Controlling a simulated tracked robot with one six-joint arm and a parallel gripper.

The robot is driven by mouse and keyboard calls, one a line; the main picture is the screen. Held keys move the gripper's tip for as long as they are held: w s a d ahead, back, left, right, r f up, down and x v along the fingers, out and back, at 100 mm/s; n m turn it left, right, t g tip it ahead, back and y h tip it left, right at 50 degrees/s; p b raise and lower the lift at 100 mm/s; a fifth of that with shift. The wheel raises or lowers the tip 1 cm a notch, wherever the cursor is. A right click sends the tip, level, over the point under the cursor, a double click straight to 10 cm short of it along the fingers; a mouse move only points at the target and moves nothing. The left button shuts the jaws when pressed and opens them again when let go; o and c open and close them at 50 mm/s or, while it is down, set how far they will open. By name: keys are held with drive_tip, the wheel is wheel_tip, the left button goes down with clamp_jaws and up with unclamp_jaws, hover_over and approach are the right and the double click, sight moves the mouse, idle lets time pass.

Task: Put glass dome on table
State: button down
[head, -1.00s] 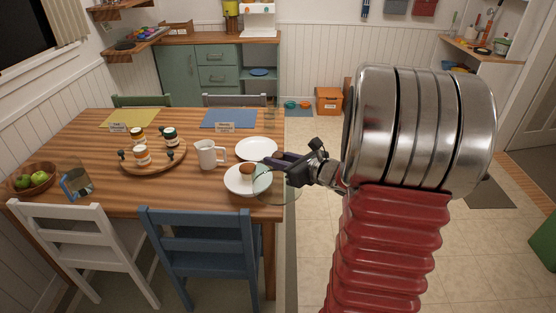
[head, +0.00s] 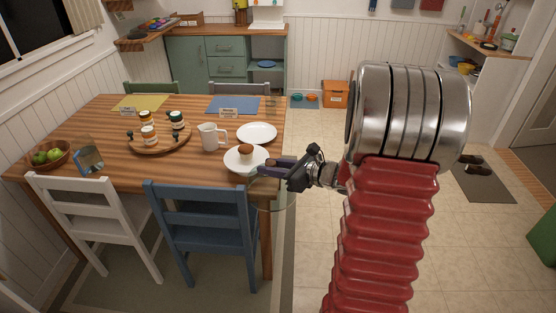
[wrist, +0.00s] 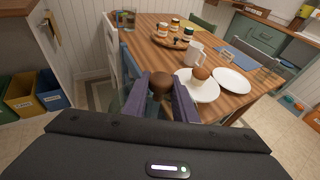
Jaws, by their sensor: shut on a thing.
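The clear glass dome (head: 272,197) hangs below my gripper (head: 258,172) in the head view, just off the table's near right corner. In the wrist view, a brown knob (wrist: 159,84) is between the two fingers of my gripper (wrist: 161,90), which is shut on it. The dome's clear body is hard to make out in the wrist view. The wooden table (head: 100,152) lies to the left. A white plate with a muffin (head: 246,151) sits near its right edge and is uncovered.
An empty white plate (head: 257,132), a white mug (head: 211,137) and a round wooden tray with jars (head: 160,141) stand on the table. A blue chair (head: 203,222) and a white chair (head: 90,212) are at its near side. The table's front middle is bare.

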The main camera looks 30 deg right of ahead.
drive_tip(key=s+a+f+n+g+y, duration=0.1)
drive_tip(key=a+f+n+g+y, duration=0.3)
drive_tip(key=a+f, duration=1.4)
drive_tip(key=a+n+y, duration=0.2)
drive_tip(key=shift+a+f+g, duration=0.4)
